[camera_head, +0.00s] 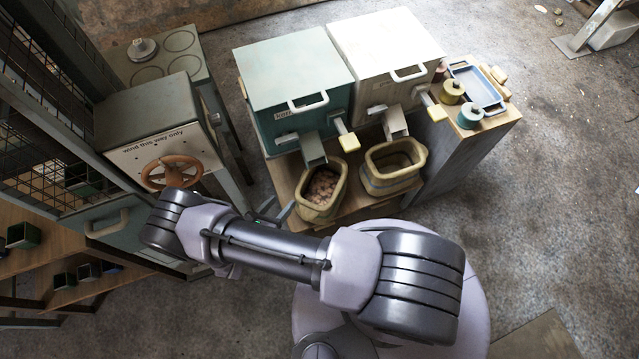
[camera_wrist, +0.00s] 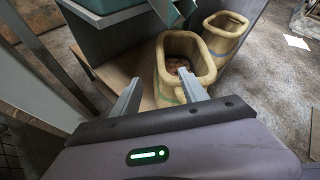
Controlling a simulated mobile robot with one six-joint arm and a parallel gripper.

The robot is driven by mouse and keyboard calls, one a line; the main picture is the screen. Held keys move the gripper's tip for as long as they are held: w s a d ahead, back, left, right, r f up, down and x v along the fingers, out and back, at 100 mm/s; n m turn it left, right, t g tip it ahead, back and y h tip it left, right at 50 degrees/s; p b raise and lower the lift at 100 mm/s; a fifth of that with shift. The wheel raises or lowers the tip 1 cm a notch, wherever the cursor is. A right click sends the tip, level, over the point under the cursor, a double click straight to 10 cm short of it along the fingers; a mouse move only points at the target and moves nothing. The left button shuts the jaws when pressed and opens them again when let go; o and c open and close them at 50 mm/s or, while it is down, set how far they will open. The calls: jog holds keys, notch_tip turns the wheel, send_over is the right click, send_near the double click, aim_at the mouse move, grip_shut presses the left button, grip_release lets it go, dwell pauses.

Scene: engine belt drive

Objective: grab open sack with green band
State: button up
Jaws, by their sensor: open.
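An open tan sack (camera_head: 316,211) with brown lumps inside stands under the chute of the teal cabinet. In the wrist view this sack (camera_wrist: 168,86) shows a blue-green band low on its side. A second open tan sack (camera_head: 391,182) stands to its right and looks empty; it also shows in the wrist view (camera_wrist: 224,38). In the head view the gripper is mostly hidden behind my arm.
The sacks stand on a wooden shelf (camera_head: 352,209) below the teal cabinet (camera_head: 290,75) and a white cabinet (camera_head: 385,50), whose chutes overhang them. A handwheel (camera_head: 172,170) on a grey machine is at the left. A blue tray (camera_head: 478,85) lies on the right top.

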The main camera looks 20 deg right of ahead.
aim_at(297, 189)
jog(key=b+x, duration=0.2)
jog(key=x, duration=0.4)
jog(key=b+x, duration=0.3)
jog(key=x, duration=0.4)
jog(key=shift+d+f, duration=0.15)
jog(key=shift+f, duration=0.4)
jog(key=shift+d, duration=0.1)
jog(key=shift+r, duration=0.1)
grip_shut()
